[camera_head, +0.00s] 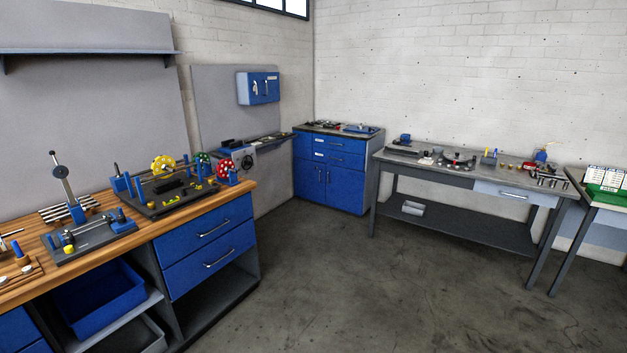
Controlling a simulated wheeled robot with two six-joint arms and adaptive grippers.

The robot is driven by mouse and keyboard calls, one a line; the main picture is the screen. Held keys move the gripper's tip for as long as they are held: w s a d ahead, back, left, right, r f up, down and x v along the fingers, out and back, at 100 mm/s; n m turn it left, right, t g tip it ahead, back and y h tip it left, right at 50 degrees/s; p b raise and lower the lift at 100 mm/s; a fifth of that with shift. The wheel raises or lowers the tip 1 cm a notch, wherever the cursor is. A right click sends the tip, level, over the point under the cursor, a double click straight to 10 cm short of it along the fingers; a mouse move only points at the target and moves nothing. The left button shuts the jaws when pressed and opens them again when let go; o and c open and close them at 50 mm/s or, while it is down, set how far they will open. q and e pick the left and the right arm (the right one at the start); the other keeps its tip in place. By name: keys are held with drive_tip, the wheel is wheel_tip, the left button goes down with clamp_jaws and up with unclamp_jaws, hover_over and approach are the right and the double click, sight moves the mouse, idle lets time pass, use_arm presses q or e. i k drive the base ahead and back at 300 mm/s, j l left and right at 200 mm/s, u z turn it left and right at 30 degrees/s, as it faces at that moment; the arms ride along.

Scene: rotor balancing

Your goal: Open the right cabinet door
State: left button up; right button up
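A blue floor cabinet (370,160) stands in the far corner of the room. It has two drawers above and two doors below. Its right door (346,190) looks shut and sits beside the left door (307,181), which also looks shut. Small upright handles show near the seam between the doors. A smaller blue wall cabinet (243,90) hangs on a grey panel to the left, with two light handles on its front; it looks shut too. Neither of my grippers is in view.
A wooden-topped workbench (240,187) with blue drawers fills the left side. A grey table (450,176) with a lower shelf stands right of the floor cabinet, and another table (596,203) is at the far right. The floor (330,280) between them is clear.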

sight(345, 187)
drive_tip(key=i, duration=3.3)
drive_tip(key=i+l+u, duration=0.1)
drive_tip(key=i, duration=1.05)
drive_tip(key=i+l, duration=0.1)
drive_tip(key=i, duration=1)
drive_tip(key=i+l, duration=0.1)
drive_tip(key=i, duration=1)
drive_tip(key=u, duration=0.4)
